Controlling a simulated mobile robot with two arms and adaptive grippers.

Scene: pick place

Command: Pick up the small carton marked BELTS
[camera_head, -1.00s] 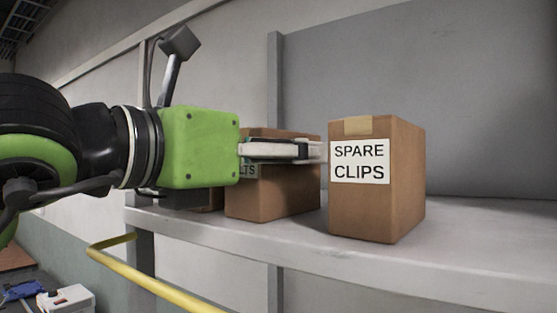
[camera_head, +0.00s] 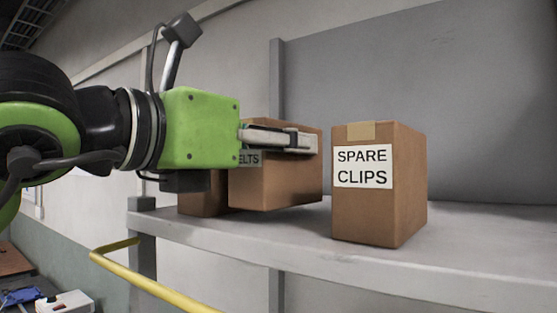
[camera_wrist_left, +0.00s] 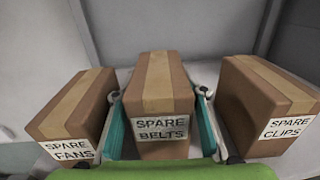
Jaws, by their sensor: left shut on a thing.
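The small brown carton marked SPARE BELTS (camera_head: 275,184) is in the grip of my left gripper (camera_head: 302,142), just above the shelf. In the head view the gripper covers part of its label, leaving "ELTS" visible. In the left wrist view the BELTS carton (camera_wrist_left: 165,88) stands between the two fingers, one along each side, its full label showing. My left gripper is shut on it. My right gripper is not in view.
The SPARE CLIPS carton (camera_head: 378,217) stands on the grey shelf (camera_head: 300,240) to the right. The SPARE FANS carton (camera_wrist_left: 76,104) is close on the left, partly hidden in the head view. A yellow rail (camera_head: 150,282) runs below the shelf front.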

